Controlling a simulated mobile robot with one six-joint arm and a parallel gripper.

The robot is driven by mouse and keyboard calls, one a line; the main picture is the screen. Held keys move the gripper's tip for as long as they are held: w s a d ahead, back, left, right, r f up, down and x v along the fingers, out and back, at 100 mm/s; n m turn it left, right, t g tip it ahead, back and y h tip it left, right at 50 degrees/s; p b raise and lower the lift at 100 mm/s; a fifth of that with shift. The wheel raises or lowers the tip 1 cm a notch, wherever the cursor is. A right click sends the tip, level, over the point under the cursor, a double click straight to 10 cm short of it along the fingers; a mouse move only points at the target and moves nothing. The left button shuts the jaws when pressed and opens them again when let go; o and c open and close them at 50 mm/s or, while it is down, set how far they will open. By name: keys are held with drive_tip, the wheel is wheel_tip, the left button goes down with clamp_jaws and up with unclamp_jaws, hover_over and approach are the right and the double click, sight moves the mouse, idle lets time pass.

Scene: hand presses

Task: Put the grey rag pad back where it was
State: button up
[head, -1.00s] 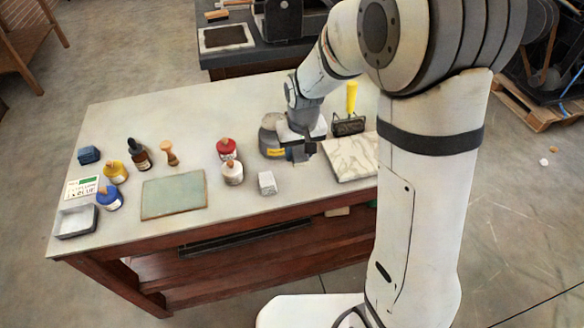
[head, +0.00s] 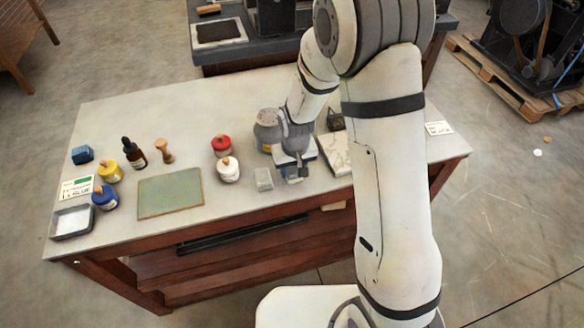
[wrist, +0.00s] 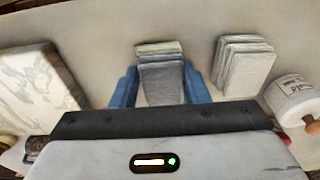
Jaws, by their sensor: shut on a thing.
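My gripper (wrist: 161,88) has its blue fingers shut on the grey rag pad (wrist: 162,80), a small layered block, in the wrist view. A second grey stack of pads (wrist: 243,66) lies just right of the right finger, apart from it. In the head view my gripper (head: 293,176) is low near the table's front edge, and the grey stack (head: 264,180) sits just to its left. The held pad is mostly hidden by the fingers there. I cannot tell whether it touches the table.
A white jar (head: 228,170) and a red-topped jar (head: 221,146) stand left of the stack. A marble slab (head: 336,150) lies to the right, partly behind my arm. A green mat (head: 170,194) lies further left. The table (head: 120,228) is bare along much of its front edge.

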sight(294, 171)
drive_tip(key=shift+f, duration=0.15)
drive_tip(key=o, duration=0.9)
drive_tip(key=shift+o, duration=0.2)
wheel_tip(294, 171, up, 11)
drive_tip(key=s, duration=0.1)
drive_tip(key=s+d+r+m, duration=0.1)
drive_tip(key=s+d+r, duration=0.5)
drive_tip(key=s, duration=0.3)
drive_tip(key=s+d+r+m+t, duration=0.1)
drive_tip(key=s+d+r+m, duration=0.1)
drive_tip(key=s+d+r, duration=0.4)
drive_tip(key=s+d, duration=0.2)
drive_tip(key=s, duration=0.1)
drive_tip(key=shift+r, duration=0.15)
